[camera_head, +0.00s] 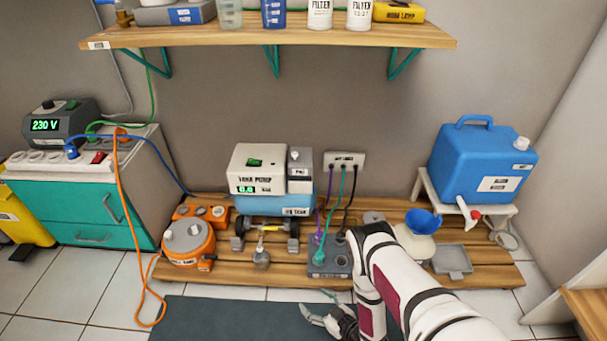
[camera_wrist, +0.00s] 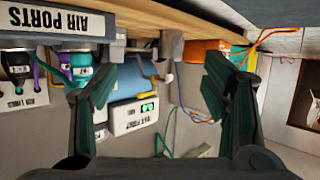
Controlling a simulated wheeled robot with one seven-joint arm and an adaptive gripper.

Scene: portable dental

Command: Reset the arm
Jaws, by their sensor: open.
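My arm reaches in from the lower right of the head view. My gripper (camera_head: 322,312) is low at the front, over the near edge of the wooden platform and the dark mat. In the wrist view my gripper (camera_wrist: 160,72) shows its two dark fingers spread wide, with nothing between them. The scene there appears upside down, with the tank pump (camera_wrist: 133,115) beyond the fingers and the air ports block (camera_wrist: 68,22) at the upper left. The gripper's closeness to the mat cannot be told.
The wooden platform (camera_head: 290,267) holds the tank pump (camera_head: 257,168), an orange round unit (camera_head: 188,243), a grey hose block (camera_head: 328,262), a blue funnel (camera_head: 423,220) and a grey tray (camera_head: 452,259). A blue jug (camera_head: 482,163) stands right. The dark mat (camera_head: 230,318) looks clear at left.

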